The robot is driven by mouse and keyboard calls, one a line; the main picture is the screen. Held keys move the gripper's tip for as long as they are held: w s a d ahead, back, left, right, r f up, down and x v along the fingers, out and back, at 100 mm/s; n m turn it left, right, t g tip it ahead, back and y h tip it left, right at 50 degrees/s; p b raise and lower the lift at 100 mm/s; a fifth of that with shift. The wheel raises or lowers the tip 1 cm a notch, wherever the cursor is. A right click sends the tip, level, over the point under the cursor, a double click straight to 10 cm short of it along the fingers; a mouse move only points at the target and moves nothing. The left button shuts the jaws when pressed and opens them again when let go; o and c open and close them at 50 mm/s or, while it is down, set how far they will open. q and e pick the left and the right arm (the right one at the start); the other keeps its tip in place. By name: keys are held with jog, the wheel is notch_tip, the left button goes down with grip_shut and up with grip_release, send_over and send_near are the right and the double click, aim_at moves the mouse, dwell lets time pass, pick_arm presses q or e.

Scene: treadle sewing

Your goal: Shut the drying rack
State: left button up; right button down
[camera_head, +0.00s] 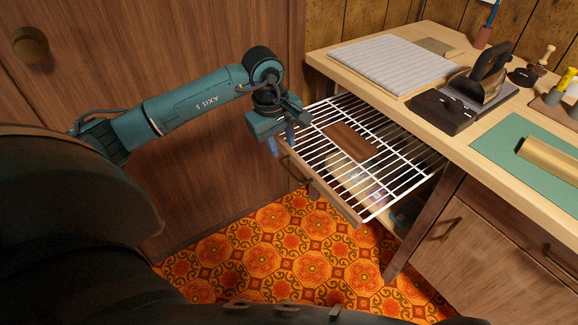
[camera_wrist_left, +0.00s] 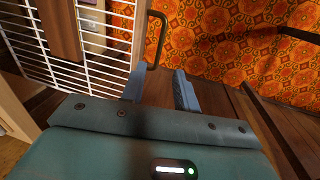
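The drying rack (camera_head: 405,163) is a white wire grid in a wooden frame, pulled out from under the counter over the floor. Its wooden front (camera_head: 335,198) carries a dark bar handle (camera_head: 290,172). My left gripper (camera_head: 280,145) is at the handle end of the front, close to the handle. In the left wrist view, my left gripper (camera_wrist_left: 158,82) has its two blue fingers apart with nothing between them. The handle (camera_wrist_left: 163,35) shows just beyond the fingertips, and white rack wires (camera_wrist_left: 95,60) lie to the left. My right gripper is not in view.
A wooden counter (camera_head: 440,118) above the rack holds a grey ribbed pad (camera_head: 393,63), an iron (camera_head: 487,78) and a green mat (camera_head: 500,150). A tall wooden cabinet (camera_head: 190,50) stands to the left. The orange patterned floor (camera_head: 270,255) before the rack is clear.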

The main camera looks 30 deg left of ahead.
aim_at(290, 171)
pick_arm(q)
jog(key=f, duration=0.2)
jog(key=w+f, duration=0.1)
jog(key=f, duration=0.2)
jog(key=f+b, duration=0.1)
jog(key=f, duration=0.2)
jog(key=shift+w+d+f, duration=0.25)
jog(key=shift+w+d, duration=0.05)
jog(key=shift+d, duration=0.1)
grip_shut()
